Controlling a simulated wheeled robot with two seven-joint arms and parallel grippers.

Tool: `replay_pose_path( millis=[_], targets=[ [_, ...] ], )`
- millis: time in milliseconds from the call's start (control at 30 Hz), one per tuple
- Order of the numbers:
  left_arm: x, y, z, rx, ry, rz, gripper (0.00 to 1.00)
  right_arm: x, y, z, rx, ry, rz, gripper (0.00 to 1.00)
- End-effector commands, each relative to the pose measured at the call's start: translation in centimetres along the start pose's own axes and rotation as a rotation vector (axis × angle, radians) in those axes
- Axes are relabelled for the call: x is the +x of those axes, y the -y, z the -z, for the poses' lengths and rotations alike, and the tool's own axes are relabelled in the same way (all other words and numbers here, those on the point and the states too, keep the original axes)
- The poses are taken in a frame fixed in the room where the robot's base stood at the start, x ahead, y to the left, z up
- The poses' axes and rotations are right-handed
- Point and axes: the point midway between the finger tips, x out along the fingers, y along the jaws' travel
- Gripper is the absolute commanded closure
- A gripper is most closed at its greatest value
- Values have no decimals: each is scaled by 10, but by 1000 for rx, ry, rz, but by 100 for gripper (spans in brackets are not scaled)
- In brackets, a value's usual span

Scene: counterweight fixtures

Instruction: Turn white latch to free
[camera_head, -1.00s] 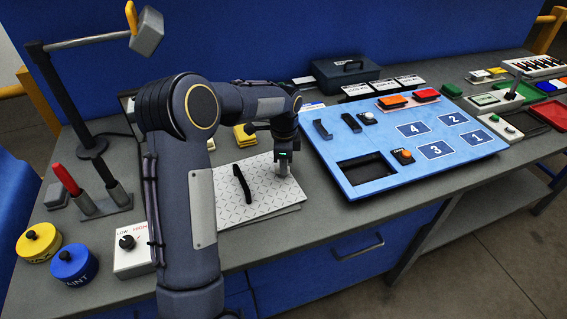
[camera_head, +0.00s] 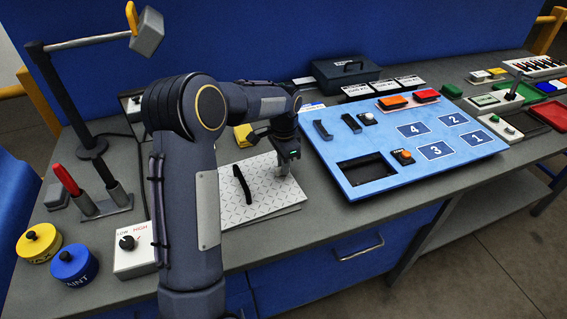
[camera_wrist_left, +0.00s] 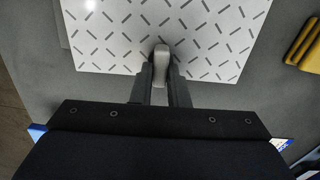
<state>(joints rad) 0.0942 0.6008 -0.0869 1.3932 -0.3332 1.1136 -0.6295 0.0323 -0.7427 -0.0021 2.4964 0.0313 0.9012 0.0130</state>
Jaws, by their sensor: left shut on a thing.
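The white latch (camera_wrist_left: 161,63) shows in the left wrist view as a small pale bar at the edge of a white patterned plate (camera_wrist_left: 110,30). My left gripper (camera_wrist_left: 160,75) is shut on it, with one dark finger on each side. In the head view the left gripper (camera_head: 284,168) points down at the right side of the plate (camera_head: 262,205), and the latch is mostly hidden there by the fingers. A black handle (camera_head: 242,184) stands on the plate, left of the gripper. My right gripper is not in view.
A blue panel (camera_head: 340,140) with numbered squares lies right of the plate. A white LOW/HIGH knob box (camera_head: 133,258) and blue and yellow round weights (camera_head: 38,243) stand at the left. A yellow block (camera_head: 243,135) lies behind the plate. The bench's front strip is clear.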

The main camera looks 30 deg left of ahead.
Motion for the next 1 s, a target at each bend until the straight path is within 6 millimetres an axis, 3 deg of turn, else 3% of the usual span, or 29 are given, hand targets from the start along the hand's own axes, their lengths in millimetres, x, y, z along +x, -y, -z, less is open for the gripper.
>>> replay_pose_path(
  millis=[267,300,467,767,1000],
  targets=[
    [0,-1,0,-1,-1,-1,100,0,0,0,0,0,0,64],
    [0,-1,1,-1,-1,-1,83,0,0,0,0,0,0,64],
    [0,0,0,0,-1,-1,64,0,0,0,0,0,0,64],
    [-2,0,0,0,-1,0,64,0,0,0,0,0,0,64],
    [-36,0,1,0,-5,2,64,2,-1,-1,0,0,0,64]
  ],
)
